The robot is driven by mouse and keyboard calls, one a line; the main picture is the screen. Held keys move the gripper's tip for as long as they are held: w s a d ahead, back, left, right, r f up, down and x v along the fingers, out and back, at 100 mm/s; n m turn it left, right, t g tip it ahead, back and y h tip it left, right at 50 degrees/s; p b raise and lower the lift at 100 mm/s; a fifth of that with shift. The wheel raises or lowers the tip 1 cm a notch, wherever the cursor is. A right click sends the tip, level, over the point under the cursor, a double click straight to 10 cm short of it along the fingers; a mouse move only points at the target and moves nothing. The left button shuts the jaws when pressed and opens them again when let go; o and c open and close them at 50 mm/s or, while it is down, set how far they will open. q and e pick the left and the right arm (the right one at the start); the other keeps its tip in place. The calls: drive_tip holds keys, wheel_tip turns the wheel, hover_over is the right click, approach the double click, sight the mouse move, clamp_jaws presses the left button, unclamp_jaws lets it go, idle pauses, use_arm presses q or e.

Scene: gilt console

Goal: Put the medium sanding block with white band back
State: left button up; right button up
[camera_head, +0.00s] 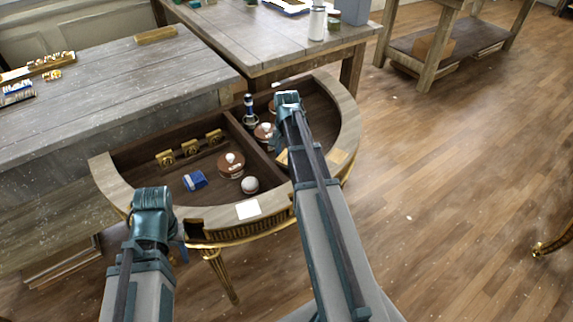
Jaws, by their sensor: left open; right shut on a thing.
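The half-round gilt console (222,216) has an open, dark, divided compartment. A small blue block (195,180) with a lighter mark lies in its left compartment; I cannot tell whether it is a sanding block with a white band. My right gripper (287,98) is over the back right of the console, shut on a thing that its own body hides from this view. My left gripper (152,198) is open in front of the console's left front edge, apart from the blue block.
The console also holds brown round lidded pieces (231,165), a white ball (250,185), brass pieces (190,148) and a blue-and-white upright piece (249,110). A white card (248,209) lies on the front rim. Grey worktables (110,90) stand behind; wood floor (450,200) is open at right.

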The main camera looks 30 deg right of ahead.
use_arm(q)
drive_tip(key=shift+f, duration=0.7)
use_arm(e)
drive_tip(key=shift+f, duration=0.7)
drive_tip(key=shift+f+b, duration=0.25)
drive_tip(key=shift+b, duration=0.15)
use_arm(q)
drive_tip(key=shift+f, duration=0.15)
use_arm(e)
drive_tip(key=o, duration=1.3)
drive_tip(key=shift+r, duration=0.1)
use_arm(q)
wheel_tip(320, 180, up, 12)
drive_tip(key=p, duration=1.2)
drive_tip(key=shift+r, duration=0.2)
use_arm(e)
wheel_tip(320, 180, up, 12)
drive_tip(key=shift+r, duration=0.2)
